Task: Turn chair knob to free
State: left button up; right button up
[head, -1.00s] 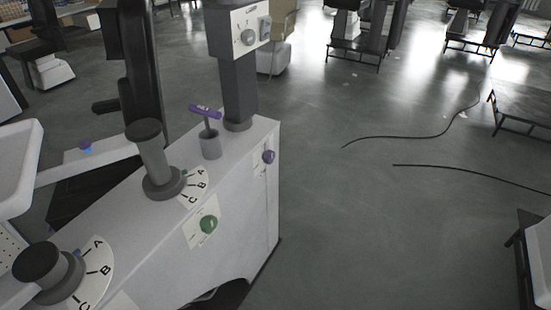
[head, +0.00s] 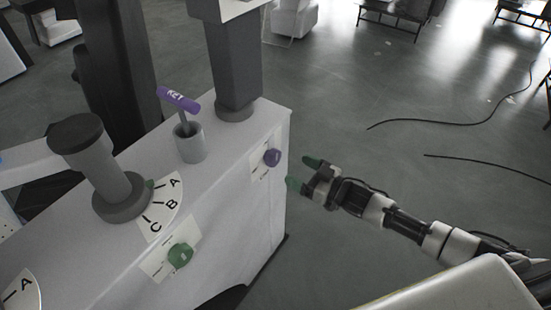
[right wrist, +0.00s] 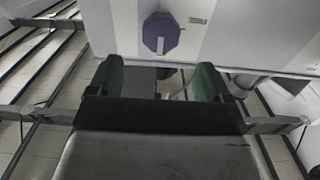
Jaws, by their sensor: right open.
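A purple knob (head: 272,157) sits on a pale label plate on the right side of the white console (head: 240,215). It also shows in the right wrist view (right wrist: 161,33), beyond the fingertips, with its pointer mark toward the bottom. A green knob (head: 180,255) sits on another label plate on the same side. The small lettering on both plates is too small to read, so I cannot tell which is the chair knob. My right gripper (head: 304,173) is open and empty, with green fingertips just right of the purple knob and apart from it. My left gripper is not in view.
On the console stand a grey lever (head: 95,165) beside an A-B-C dial (head: 163,208), a purple-handled T-key (head: 178,99) in a grey cup, and a dark column (head: 235,70). Cables (head: 460,124) lie on the floor at right. The floor right of the console is open.

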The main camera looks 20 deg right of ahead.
aim_at(277, 158)
jog(key=x, duration=0.7)
jog(key=shift+w+a, duration=0.4)
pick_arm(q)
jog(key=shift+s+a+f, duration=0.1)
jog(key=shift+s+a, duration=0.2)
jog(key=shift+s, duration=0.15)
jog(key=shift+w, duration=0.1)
pick_arm(e)
jog(key=c, duration=0.9)
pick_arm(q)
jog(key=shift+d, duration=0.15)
